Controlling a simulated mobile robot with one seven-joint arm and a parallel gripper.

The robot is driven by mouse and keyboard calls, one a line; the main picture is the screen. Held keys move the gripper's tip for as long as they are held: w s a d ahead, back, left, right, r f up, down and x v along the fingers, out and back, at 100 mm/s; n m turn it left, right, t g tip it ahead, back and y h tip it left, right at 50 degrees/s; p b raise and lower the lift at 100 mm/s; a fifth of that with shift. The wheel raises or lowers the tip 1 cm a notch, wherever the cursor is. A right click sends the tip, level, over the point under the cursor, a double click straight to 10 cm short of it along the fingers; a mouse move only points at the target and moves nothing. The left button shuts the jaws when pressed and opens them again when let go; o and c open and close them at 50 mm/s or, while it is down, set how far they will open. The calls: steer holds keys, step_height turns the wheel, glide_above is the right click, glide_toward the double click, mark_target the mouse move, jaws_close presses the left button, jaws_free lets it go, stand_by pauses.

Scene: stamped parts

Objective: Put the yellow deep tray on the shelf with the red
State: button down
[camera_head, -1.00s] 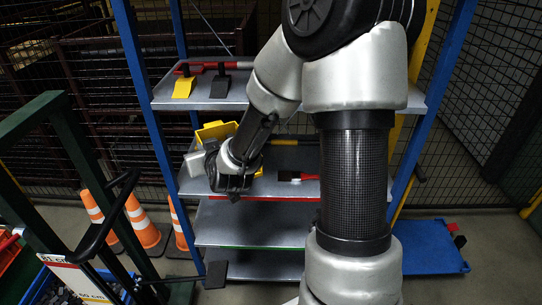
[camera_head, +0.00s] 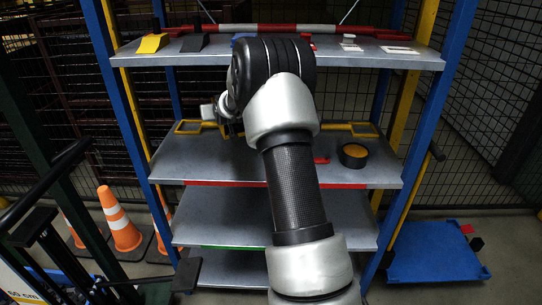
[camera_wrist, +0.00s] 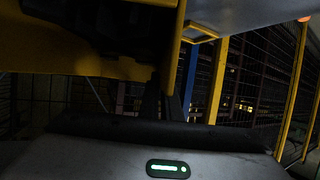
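The shelf with the red front strip (camera_head: 225,183) is the middle level of a blue-post rack in the head view. My gripper (camera_head: 224,120) is at the left part of this level, above its surface, largely hidden behind my arm. In the wrist view a broad yellow surface (camera_wrist: 100,66) fills the upper left, close to the dark fingers (camera_wrist: 165,100); it may be the yellow deep tray, but its outline is cut off. I cannot tell whether the fingers grip it. No whole yellow deep tray shows in the head view.
The top shelf (camera_head: 215,58) holds a yellow wedge (camera_head: 152,44) and a black one (camera_head: 192,43). A cone (camera_head: 122,225) stands lower left.

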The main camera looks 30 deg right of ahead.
steer(key=shift+w+d+f, duration=0.15)
steer(key=shift+f, duration=0.1)
step_height(320, 180, down, 9)
steer(key=shift+f+b, duration=0.1)
steer(key=shift+b, duration=0.7)
steer(key=shift+f, duration=0.1)
steer(key=shift+f+b, duration=0.15)
steer(key=shift+b, duration=0.15)
steer(key=c, duration=2)
jaws_free()
